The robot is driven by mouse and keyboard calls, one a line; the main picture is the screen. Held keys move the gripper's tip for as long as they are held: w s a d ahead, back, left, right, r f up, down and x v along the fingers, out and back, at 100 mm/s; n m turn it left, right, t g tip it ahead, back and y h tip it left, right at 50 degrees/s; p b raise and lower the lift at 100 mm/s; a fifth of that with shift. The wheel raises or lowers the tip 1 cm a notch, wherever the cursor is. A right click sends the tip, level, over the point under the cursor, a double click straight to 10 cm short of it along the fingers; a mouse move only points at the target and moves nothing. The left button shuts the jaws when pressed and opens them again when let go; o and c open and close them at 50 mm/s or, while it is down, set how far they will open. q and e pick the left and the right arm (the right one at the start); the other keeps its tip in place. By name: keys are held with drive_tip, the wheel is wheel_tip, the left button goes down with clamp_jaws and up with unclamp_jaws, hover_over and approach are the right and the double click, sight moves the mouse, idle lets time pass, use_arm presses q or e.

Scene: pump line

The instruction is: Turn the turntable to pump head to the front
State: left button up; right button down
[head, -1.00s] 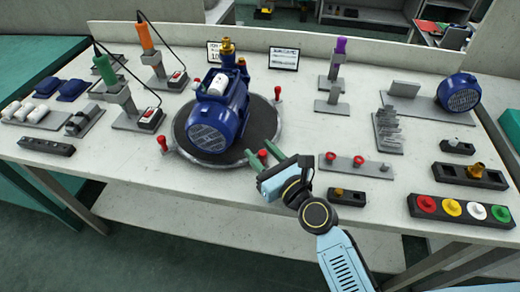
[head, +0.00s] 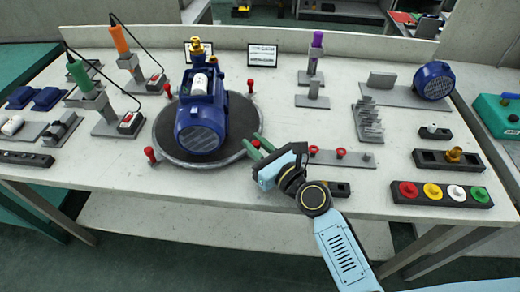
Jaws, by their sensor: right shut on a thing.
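The round dark turntable (head: 237,128) with a light rim lies on the left-middle of the bench. A blue pump (head: 213,112) stands upright on it, its round grilled end (head: 200,138) facing the front and its brass fitting (head: 197,48) towards the back. Red pegs stand around the rim, one at front left (head: 150,155) and one at back right (head: 250,86). My left gripper is not in view.
A grey strip with red knobs (head: 341,153) lies close to the right of my right gripper. A small black block (head: 340,189) is partly behind my arm. A coloured-button box (head: 440,194) is at right.

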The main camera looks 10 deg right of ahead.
drive_tip(key=shift+w+d, duration=0.55)
drive_tip(key=shift+d, duration=0.05)
drive_tip(key=shift+w+d, duration=0.1)
drive_tip(key=c, duration=1.4)
unclamp_jaws()
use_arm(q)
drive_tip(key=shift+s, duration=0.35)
use_arm(e)
drive_tip(key=shift+o, duration=0.2)
